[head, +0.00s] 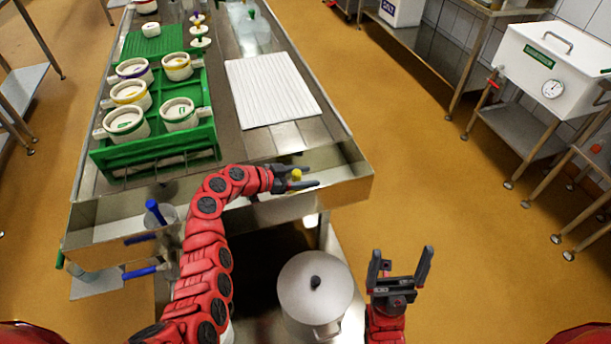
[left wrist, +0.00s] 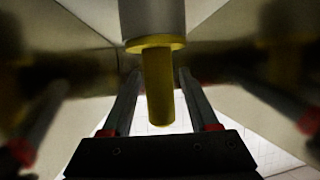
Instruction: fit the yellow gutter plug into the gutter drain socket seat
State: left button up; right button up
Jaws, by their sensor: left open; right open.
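The yellow gutter plug (head: 296,174) shows as a small yellow spot at my left gripper (head: 306,178), by the right end of the steel gutter at the table's front. In the left wrist view the plug (left wrist: 158,88) has a round yellow flange and a stem, with a wide grey cylinder (left wrist: 152,20) against the flange. The stem lies between the open fingers of my left gripper (left wrist: 159,76), with gaps on both sides. I cannot tell whether the grey cylinder belongs to the plug or to the drain socket; no seat shows clearly. My right gripper (head: 400,268) is open and empty.
A green crate (head: 160,150) with several white moulds stands on the table's left, beside a white ribbed mat (head: 270,90). A lidded pot (head: 315,287) stands below the gutter, left of my right gripper. A blue-handled tool (head: 156,212) is at the gutter's left.

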pick_arm(q)
jog(key=b+v, duration=0.2)
jog(key=v, duration=1)
dwell(0.5)
